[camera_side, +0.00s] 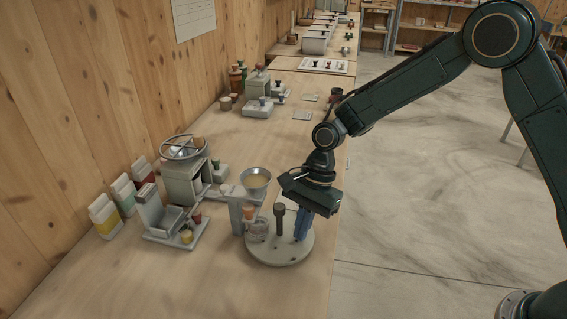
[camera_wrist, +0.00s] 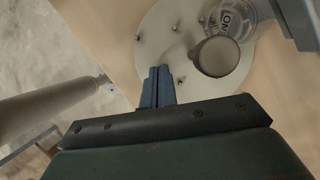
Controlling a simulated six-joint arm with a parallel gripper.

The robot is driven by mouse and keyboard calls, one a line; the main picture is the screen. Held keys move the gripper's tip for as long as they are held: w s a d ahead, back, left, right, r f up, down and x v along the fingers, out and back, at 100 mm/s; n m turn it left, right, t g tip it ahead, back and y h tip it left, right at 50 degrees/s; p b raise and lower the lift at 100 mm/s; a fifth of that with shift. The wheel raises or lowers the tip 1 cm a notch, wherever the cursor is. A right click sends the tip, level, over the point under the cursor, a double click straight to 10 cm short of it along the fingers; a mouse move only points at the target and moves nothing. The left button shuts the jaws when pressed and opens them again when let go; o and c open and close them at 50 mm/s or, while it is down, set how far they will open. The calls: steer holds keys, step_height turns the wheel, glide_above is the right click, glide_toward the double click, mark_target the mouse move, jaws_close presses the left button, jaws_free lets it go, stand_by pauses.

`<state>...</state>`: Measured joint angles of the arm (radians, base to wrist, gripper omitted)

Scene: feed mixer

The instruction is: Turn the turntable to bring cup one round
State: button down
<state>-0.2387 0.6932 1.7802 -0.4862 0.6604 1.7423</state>
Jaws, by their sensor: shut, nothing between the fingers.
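The turntable (camera_side: 283,254) is a pale round disc near the bench's front right edge. It also shows in the wrist view (camera_wrist: 160,42), with several small studs on it. A clear cup (camera_side: 257,231) stands on its left part, under the funnel stand. A dark upright post (camera_side: 280,219) rises from the disc. My gripper (camera_side: 300,236) points down over the disc's right part, its blue fingers together and empty. In the wrist view the fingertips (camera_wrist: 157,70) overlap the disc; contact is unclear.
A metal funnel (camera_side: 256,179) on a grey stand is left of my gripper. The bench front is clear.

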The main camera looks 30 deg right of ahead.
steer(key=d, duration=0.1)
steer(key=w+d, duration=0.1)
steer(key=d, duration=0.1)
steer(key=shift+w+d, duration=0.25)
steer(key=shift+d, duration=0.05)
steer(key=v, duration=1)
steer(key=c, duration=1.3)
jaws_free()
steer(key=shift+s+a+r, duration=0.1)
steer(key=shift+a+r, duration=0.1)
steer(key=shift+o, duration=0.3)
steer(key=shift+a+r+n, duration=0.1)
steer(key=shift+n, duration=0.3)
steer(key=s+a+r+n+t, duration=0.1)
steer(key=a+r+n+t, duration=0.1)
steer(key=n, duration=0.9)
steer(key=s+a+r+n+t, duration=0.2)
steer(key=r+n, duration=0.5)
steer(key=n, duration=0.4)
steer(key=shift+a+r+n+t+h, duration=0.3)
steer(key=shift+a+t+h, duration=0.1)
steer(key=shift+a, duration=0.5)
steer(key=shift+s, duration=0.1)
